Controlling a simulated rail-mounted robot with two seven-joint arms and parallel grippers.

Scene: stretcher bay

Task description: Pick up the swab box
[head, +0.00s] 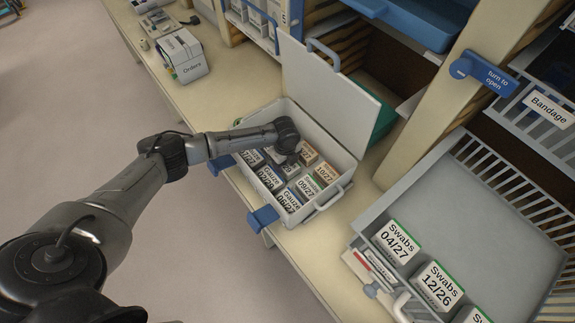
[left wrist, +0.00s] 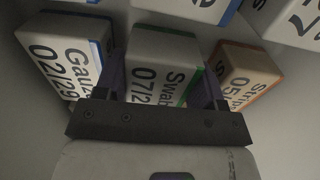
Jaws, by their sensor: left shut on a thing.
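My left gripper (head: 291,155) reaches down into an open white case (head: 329,201) on the counter. In the left wrist view its two dark fingers (left wrist: 160,88) stand on either side of a white swab box (left wrist: 160,62) with a green edge, marked "Swab" and 07/2-something, and are shut on it. The box sits between a gauze box (left wrist: 66,55) marked 02/29 and an orange-edged strip box (left wrist: 243,72). In the head view the gripper and wrist mostly hide it. My right gripper is not in view.
The case's raised lid (head: 325,95) stands behind the gripper. Several gauze and other boxes fill the case. A pulled-out grey tray (head: 500,225) at right holds more swab boxes (head: 438,287). An "Orders" box (head: 188,62) stands on the counter (head: 215,100), left of clear space.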

